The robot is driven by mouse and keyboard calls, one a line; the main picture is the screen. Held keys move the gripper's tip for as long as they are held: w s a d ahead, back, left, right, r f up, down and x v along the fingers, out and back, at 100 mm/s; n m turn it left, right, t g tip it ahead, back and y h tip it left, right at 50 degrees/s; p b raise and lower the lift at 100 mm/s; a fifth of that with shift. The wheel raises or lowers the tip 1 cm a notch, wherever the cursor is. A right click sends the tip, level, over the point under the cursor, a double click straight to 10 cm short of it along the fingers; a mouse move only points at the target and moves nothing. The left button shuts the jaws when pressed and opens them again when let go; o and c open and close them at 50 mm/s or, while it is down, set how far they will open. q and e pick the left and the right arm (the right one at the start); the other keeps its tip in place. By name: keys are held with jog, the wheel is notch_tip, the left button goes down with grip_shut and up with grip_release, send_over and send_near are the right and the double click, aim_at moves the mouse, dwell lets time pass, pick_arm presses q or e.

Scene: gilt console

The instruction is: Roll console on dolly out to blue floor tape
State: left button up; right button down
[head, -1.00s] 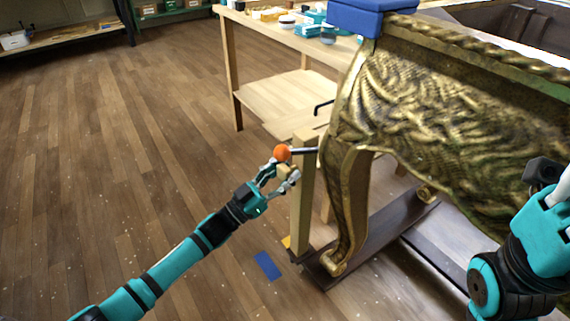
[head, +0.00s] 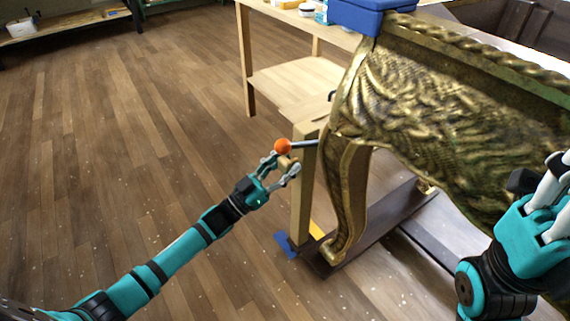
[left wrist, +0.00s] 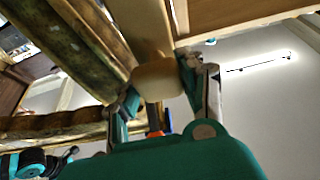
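The gilt console (head: 440,110), with a carved front and curved leg, stands on a dark, low dolly (head: 375,235). A pale wooden post (head: 302,205) rises at the dolly's near end. My left gripper (head: 281,168) is closed around a short wooden peg (head: 286,161) on the post; the peg shows between its fingers in the left wrist view (left wrist: 158,78). An orange ball (head: 282,146) on a metal rod is just above.
A wooden workbench (head: 245,60) with a lower shelf stands behind. Open plank floor (head: 130,150) extends to the left. Another bench (head: 75,28) stands at the far left.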

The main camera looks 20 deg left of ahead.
pick_arm(q)
jog(key=o, duration=0.4)
jog(key=shift+o, duration=0.2)
jog(key=v, duration=1.2)
jog(key=shift+f, duration=0.1)
